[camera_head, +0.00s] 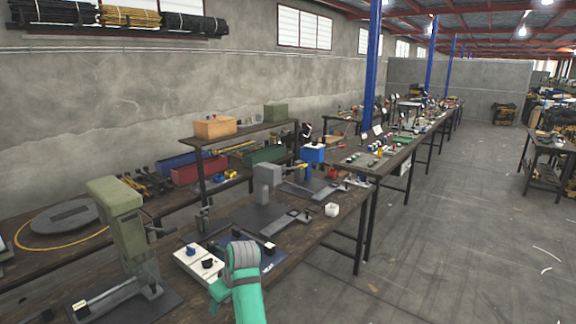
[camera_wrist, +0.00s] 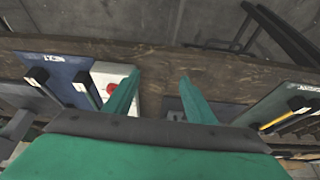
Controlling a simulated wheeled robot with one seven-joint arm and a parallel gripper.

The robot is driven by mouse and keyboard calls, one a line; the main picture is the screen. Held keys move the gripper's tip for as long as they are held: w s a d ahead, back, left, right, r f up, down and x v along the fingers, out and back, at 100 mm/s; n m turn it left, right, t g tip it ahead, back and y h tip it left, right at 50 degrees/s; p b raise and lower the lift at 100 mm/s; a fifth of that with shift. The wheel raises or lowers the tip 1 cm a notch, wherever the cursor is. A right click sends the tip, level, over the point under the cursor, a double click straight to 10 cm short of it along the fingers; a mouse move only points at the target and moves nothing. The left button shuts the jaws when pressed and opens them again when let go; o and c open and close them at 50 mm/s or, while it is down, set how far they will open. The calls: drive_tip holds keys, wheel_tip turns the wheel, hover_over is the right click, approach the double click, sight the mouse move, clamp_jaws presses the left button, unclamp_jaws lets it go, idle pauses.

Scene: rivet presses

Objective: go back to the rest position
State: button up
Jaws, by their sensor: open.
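My gripper shows in the wrist view (camera_wrist: 160,98) with its two green fingers spread wide and nothing between them. Beyond the fingers lie the bare brown bench edge and the grey floor. In the head view my green and grey arm (camera_head: 240,275) reaches up from the bottom middle over the front of the bench. No held object shows in either view.
A green-grey press (camera_head: 120,225) stands at left and a grey press (camera_head: 267,185) at the bench middle. A white control box (camera_head: 192,262) is beside my arm; a white cup (camera_head: 332,210) stands near the bench edge. Open floor (camera_head: 450,230) lies at right.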

drive_tip(key=s+d+f+m+t, duration=0.2)
drive_tip(key=s+f, duration=0.2)
drive_tip(key=f, duration=0.6)
drive_tip(key=s+d+f+m+t, duration=0.15)
drive_tip(key=s+f, duration=0.35)
drive_tip(key=f, duration=0.5)
drive_tip(key=s+d+f+m+t, duration=0.1)
drive_tip(key=s+d+f, duration=0.25)
drive_tip(key=s, duration=0.25)
drive_tip(key=s+d+f+m+t, duration=0.2)
drive_tip(key=s+f, duration=0.2)
drive_tip(key=s, duration=0.3)
drive_tip(key=s+d+r+m+t+h, duration=0.1)
drive_tip(key=s+d+r, duration=0.25)
drive_tip(key=s, duration=0.55)
drive_tip(key=s+d+r+m+t+h, duration=0.15)
drive_tip(key=s+r, duration=0.25)
drive_tip(key=s, duration=0.4)
drive_tip(key=s+d+r+m+t+h, duration=0.1)
drive_tip(key=s+d+r+t, duration=0.2)
drive_tip(key=s, duration=0.6)
drive_tip(key=s+d+r, duration=0.2)
drive_tip(key=s+r, duration=0.4)
drive_tip(key=r, duration=0.3)
drive_tip(key=shift+s+r, duration=0.25)
drive_tip(key=shift+r, duration=0.1)
